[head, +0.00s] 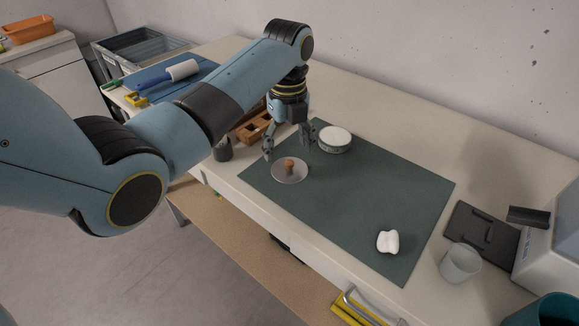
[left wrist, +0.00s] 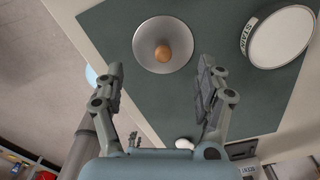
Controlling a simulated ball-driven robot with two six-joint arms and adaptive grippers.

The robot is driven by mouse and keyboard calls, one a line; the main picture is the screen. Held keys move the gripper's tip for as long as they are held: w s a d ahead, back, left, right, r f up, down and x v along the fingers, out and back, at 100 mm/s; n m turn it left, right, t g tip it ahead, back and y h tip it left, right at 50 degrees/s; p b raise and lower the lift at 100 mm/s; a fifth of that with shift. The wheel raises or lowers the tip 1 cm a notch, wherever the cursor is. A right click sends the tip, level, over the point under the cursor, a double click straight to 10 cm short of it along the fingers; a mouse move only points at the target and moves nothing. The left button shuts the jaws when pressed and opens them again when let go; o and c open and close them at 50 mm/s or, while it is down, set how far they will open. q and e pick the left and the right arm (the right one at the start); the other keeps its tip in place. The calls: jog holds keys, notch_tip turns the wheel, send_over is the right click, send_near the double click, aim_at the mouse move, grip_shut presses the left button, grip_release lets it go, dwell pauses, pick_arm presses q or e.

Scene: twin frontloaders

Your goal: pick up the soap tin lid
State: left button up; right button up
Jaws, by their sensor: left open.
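The soap tin lid, a round grey metal disc (head: 289,174) with an orange-brown knob, lies on the dark green mat (head: 365,185). In the left wrist view the lid (left wrist: 150,57) is at the upper middle, knob facing the camera. My left gripper (head: 289,145) is open and empty, fingers pointing down, above the mat just behind the lid. Its fingertips (left wrist: 161,68) are spread wide in the wrist view, with the lid ahead between their lines.
A white rounded object (head: 388,241) lies near the mat's front right. A translucent cup (head: 460,262) and dark tray (head: 481,236) stand further right. A wooden box (head: 254,129) and dark jar (head: 222,150) are left of the gripper. The mat's middle is clear.

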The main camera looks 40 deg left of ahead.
aim_at(289, 162)
pick_arm(q)
jog(key=f, duration=0.5)
jog(key=shift+w, duration=0.25)
jog(key=shift+s+f, duration=0.1)
jog(key=shift+s, duration=0.05)
grip_shut()
